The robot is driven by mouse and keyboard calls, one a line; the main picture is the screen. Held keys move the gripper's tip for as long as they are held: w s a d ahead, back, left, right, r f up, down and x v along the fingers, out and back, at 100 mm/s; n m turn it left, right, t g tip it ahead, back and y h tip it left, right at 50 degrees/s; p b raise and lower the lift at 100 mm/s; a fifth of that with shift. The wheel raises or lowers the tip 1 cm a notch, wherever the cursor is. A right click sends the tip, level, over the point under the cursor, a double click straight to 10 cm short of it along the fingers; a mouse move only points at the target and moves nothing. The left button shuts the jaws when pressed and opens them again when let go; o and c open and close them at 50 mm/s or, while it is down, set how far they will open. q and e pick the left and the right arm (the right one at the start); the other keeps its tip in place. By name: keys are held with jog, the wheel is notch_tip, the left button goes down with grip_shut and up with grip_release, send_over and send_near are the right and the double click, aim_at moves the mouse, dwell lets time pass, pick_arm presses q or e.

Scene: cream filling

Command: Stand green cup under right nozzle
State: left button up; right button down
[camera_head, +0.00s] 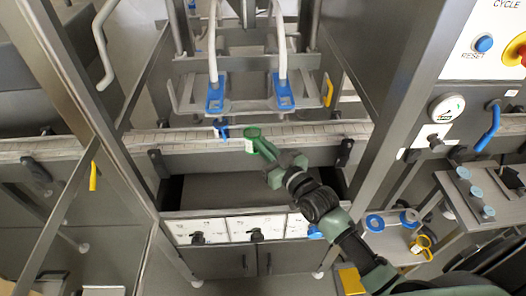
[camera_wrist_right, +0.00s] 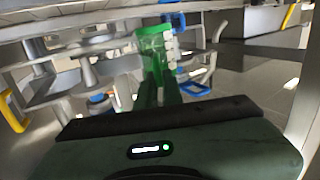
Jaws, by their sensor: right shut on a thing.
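The green cup (camera_head: 250,135) is held at the conveyor's front side, in front of and between the two nozzles, left of the right one. My right gripper (camera_head: 265,150) is shut on the green cup, which also shows in the right wrist view (camera_wrist_right: 153,40) beyond the fingers. The right nozzle (camera_head: 284,92) has a blue bracket on a white hose. The left nozzle (camera_head: 214,96) looks the same. A small blue cup (camera_head: 221,131) stands below the left nozzle. My left gripper is not in view.
The conveyor (camera_head: 330,133) runs across behind the gripper. Black clamps (camera_head: 344,150) stick out at its front. Steel frame posts (camera_head: 395,95) stand on both sides. A side table at right holds blue rings (camera_head: 375,222) and a yellow cup (camera_head: 421,243). The conveyor right of the green cup looks clear.

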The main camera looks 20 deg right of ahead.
jog(key=w+d+f+b, duration=0.1)
jog(key=w+b, duration=0.2)
jog(key=w+d+f+b, duration=0.1)
jog(key=w+f+b, duration=0.1)
jog(key=w+b, duration=0.1)
jog(key=w+f+b, duration=0.2)
jog(key=w+b, duration=0.2)
jog(key=b, duration=0.1)
jog(key=shift+w+d, duration=0.1)
jog(key=shift+d, duration=0.3)
jog(key=shift+d+r, duration=0.2)
jog(key=shift+d, duration=0.15)
jog(key=shift+s+d, duration=0.2)
jog(key=shift+d, duration=0.3)
jog(key=shift+s+d, duration=0.2)
jog(key=shift+d, duration=0.3)
jog(key=shift+s+d+f+b, duration=0.1)
jog(key=shift+s+d+b, duration=0.2)
jog(key=shift+d, duration=0.65)
jog(key=shift+s+d+r+b, duration=0.1)
jog(key=shift+s+d+b, duration=0.25)
jog(key=shift+d, duration=0.6)
jog(key=shift+s+d+f+b, duration=0.15)
jog(key=shift+d+b, duration=0.25)
jog(key=shift+d, duration=0.55)
jog(key=shift+s+d, duration=0.15)
jog(key=shift+d, duration=0.4)
jog(key=shift+r, duration=0.2)
jog(key=shift+s+f, duration=0.1)
jog(key=shift+f, duration=0.05)
